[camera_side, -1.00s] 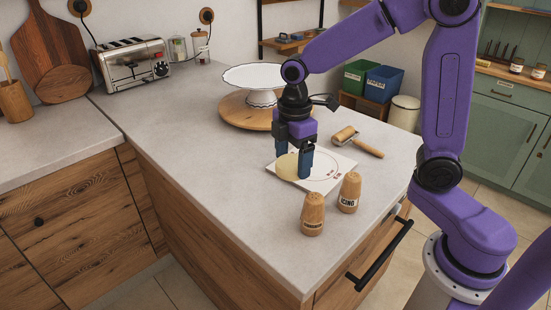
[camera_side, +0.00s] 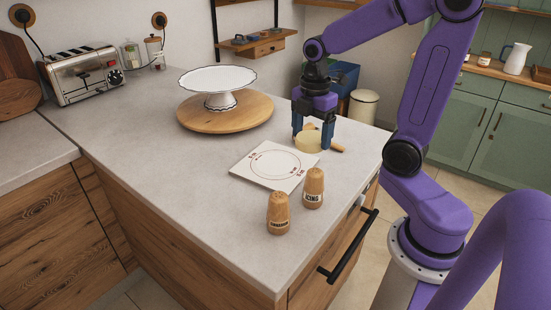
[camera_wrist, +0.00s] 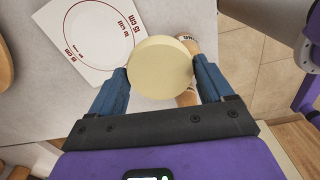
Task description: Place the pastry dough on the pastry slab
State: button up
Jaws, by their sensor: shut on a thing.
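The pastry dough, a thick pale yellow disc (camera_side: 308,142), is gripped between the two blue fingers of my gripper (camera_side: 312,138). In the wrist view the dough (camera_wrist: 160,68) sits between the fingertips. The pastry slab (camera_side: 262,178) is a white square board with a red circle and size markings, lying flat on the counter; it also shows at the upper left of the wrist view (camera_wrist: 70,60). My gripper and the dough are off to the slab's right and rear in the side view. The slab's face is bare. The dough's height above the counter is hard to tell.
Two cork-coloured shakers (camera_side: 278,213) (camera_side: 313,188) stand near the slab's front right. A white cake stand (camera_side: 220,80) on a round wooden board (camera_side: 190,118) is behind. The counter left of the slab is clear.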

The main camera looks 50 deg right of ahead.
jog(key=w+d+f, duration=0.2)
jog(key=w+f, duration=0.2)
jog(key=w, duration=0.4)
send_over(276, 164)
notch_tip(276, 164, down, 5)
jog(key=shift+f, duration=0.15)
jog(key=shift+w+f, duration=0.1)
jog(key=shift+f, duration=1.55)
jog(key=shift+f, duration=0.1)
